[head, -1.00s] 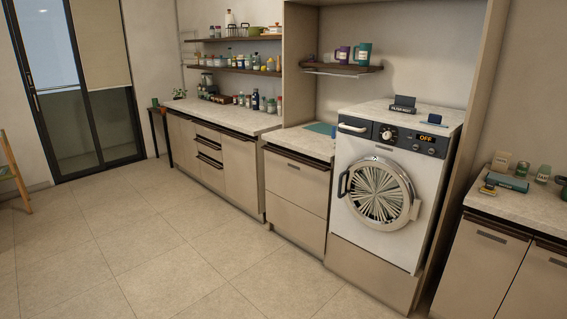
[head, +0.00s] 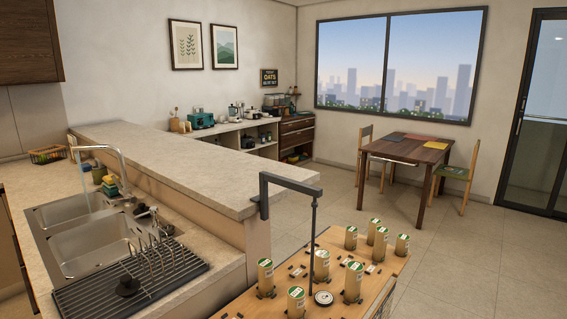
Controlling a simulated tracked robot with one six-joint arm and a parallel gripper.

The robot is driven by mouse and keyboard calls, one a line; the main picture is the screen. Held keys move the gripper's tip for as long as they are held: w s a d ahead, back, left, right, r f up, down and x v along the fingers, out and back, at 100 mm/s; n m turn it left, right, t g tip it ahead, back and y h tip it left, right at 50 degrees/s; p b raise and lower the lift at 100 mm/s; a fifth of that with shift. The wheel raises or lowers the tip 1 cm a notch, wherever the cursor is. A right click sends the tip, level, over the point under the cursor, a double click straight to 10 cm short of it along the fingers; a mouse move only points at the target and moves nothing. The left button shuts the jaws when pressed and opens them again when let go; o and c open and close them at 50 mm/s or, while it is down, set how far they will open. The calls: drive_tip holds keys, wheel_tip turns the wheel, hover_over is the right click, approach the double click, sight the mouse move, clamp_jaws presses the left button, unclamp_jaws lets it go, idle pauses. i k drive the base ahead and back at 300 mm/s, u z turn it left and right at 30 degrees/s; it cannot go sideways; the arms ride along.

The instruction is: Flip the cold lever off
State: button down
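A chrome faucet (head: 108,149) rises behind the double-bowl sink (head: 72,214) at the left of the head view. Its spout reaches over the far bowl, and a thin pale stream that looks like running water (head: 84,190) falls from its tip. Small chrome fittings (head: 143,210) stand on the counter at the sink's right edge, near the faucet's base. They are too small to tell which is the cold lever or how it is set. My gripper is not in view.
A black drying rack (head: 130,280) lies on the counter in front of the sink. A raised stone ledge (head: 200,168) runs behind it. A wooden worktop (head: 335,265) holds several labelled canisters and a black stand. Open tiled floor (head: 440,255) lies at right.

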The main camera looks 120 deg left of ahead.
sight(119, 185)
drive_tip(key=u, duration=2.75)
drive_tip(key=i, duration=2.6)
drive_tip(key=u, duration=0.05)
